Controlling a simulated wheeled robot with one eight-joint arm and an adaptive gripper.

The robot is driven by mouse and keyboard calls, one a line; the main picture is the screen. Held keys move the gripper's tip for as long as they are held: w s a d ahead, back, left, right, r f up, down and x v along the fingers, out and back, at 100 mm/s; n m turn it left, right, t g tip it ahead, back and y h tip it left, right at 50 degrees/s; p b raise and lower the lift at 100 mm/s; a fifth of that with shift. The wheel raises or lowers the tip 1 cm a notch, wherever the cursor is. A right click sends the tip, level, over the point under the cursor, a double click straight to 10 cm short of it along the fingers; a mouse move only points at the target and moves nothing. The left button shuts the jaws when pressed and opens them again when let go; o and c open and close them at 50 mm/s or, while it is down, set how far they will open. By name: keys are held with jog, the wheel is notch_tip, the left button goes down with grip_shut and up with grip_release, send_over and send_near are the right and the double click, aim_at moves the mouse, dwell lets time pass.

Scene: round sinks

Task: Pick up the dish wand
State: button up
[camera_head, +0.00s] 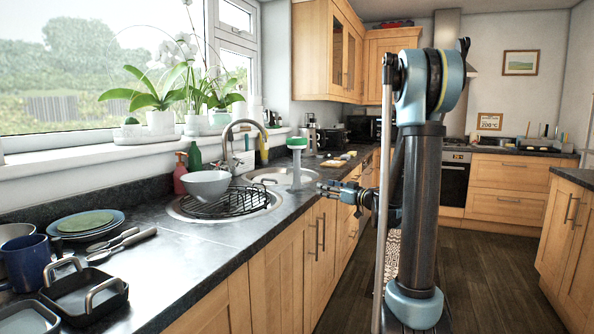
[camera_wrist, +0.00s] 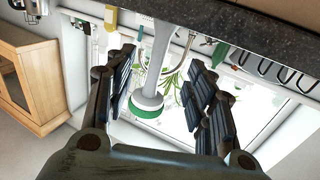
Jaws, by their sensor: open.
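The near sink (camera_head: 187,210) holds a wire rack (camera_head: 235,203) and a grey bowl (camera_head: 207,185). The far sink (camera_head: 265,175) lies behind the wand. A chrome tap (camera_head: 228,150) and soap bottles (camera_head: 181,174) stand by the window. Plates, cutlery and pans crowd the near counter.

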aim_at(297, 182)
jog(key=x, duration=1.1)
jog(key=f+x, duration=0.1)
jog(key=x, duration=0.5)
jog(key=shift+a, duration=0.3)
grip_shut()
